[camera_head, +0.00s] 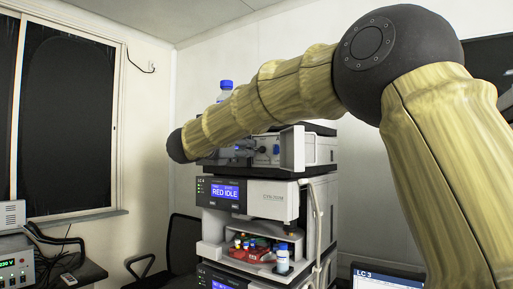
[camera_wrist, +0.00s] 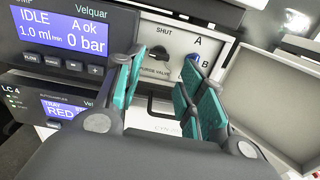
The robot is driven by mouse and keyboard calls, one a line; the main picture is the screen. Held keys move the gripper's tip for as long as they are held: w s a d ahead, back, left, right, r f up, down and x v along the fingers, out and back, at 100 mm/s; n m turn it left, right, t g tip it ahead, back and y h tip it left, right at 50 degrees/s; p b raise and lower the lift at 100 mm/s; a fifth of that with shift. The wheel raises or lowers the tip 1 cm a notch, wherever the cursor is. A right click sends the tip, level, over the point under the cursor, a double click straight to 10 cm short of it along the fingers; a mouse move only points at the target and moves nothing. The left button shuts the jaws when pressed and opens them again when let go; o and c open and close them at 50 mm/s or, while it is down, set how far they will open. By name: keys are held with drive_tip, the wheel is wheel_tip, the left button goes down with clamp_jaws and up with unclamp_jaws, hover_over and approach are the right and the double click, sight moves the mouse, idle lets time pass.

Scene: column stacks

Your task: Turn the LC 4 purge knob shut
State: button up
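In the wrist view, the purge valve's dark knob (camera_wrist: 159,53) sits on a pale panel between a SHUT label above and a PURGE VALVE label below. Its exact turn angle is too small to read. My gripper (camera_wrist: 162,72) has two teal-padded fingers standing apart, one on either side of the knob in the picture. I see nothing held between them, and I cannot tell whether either touches the knob. In the head view my gripper (camera_head: 246,150) is at the upper module of the stack, and the purge knob cannot be made out there.
A blue selector knob (camera_wrist: 192,62) by the A and B marks is close beside the right finger, partly covered. The upper display (camera_wrist: 68,28) reads IDLE, 0 bar. The LC 4 module (camera_head: 265,198) shows RED IDLE. A blue-capped bottle (camera_head: 225,92) stands on top.

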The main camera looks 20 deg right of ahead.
sight(259, 148)
drive_tip(key=p+x, duration=0.2)
drive_tip(key=x, duration=0.5)
drive_tip(key=shift+w+d+p, duration=0.2)
drive_tip(key=shift+d+p, duration=0.1)
drive_tip(key=c, duration=0.7)
